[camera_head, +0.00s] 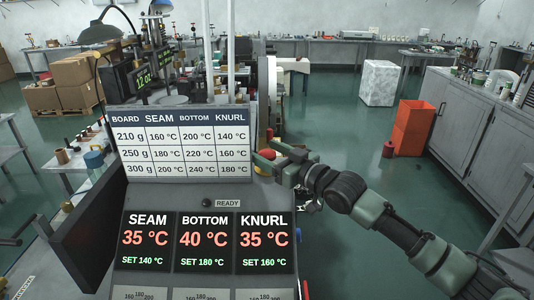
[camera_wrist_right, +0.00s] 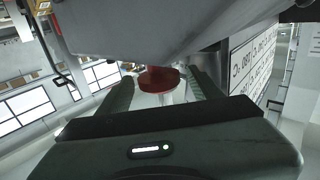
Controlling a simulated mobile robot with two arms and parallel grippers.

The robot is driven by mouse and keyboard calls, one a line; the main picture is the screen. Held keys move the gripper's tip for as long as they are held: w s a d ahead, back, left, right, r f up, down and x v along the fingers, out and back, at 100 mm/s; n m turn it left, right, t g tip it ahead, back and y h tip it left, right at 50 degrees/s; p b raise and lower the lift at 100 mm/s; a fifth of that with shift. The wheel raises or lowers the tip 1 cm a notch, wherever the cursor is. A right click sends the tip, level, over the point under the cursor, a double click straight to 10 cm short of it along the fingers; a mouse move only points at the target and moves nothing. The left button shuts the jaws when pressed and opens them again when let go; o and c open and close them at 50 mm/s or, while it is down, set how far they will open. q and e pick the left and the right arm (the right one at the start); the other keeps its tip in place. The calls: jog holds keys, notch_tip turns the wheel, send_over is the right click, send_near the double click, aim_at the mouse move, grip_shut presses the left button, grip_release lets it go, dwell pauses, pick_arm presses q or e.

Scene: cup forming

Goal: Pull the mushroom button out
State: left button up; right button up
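The red mushroom button (camera_wrist_right: 158,79) shows in the right wrist view, between the two fingers of my right gripper (camera_wrist_right: 160,84). A small gap shows on each side of it, so the fingers do not appear to touch it. In the head view the red button (camera_head: 268,154) is partly hidden by the fingers at the right edge of the panel. My right gripper (camera_head: 265,157) reaches it there from the right, with its fingers apart. My left gripper is not in the head view.
The control panel (camera_head: 193,201) with temperature displays stands in front of me, with a white table board (camera_head: 181,172) above them. An orange crate stack (camera_head: 413,127) and grey cabinets (camera_head: 470,125) stand to the right. The green floor between is mostly clear.

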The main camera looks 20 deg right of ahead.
aim_at(274, 157)
jog(key=shift+s+d+f, duration=0.1)
jog(key=shift+s, duration=0.05)
jog(key=b+v, duration=0.2)
jog(key=v, duration=0.4)
jog(key=shift+s+d+f+b, duration=0.15)
jog(key=shift+s+b, duration=0.1)
jog(key=shift+b, duration=0.15)
jog(key=shift+s+d+r, duration=0.2)
jog(key=shift+s+r, duration=0.05)
jog(key=shift+s, duration=0.2)
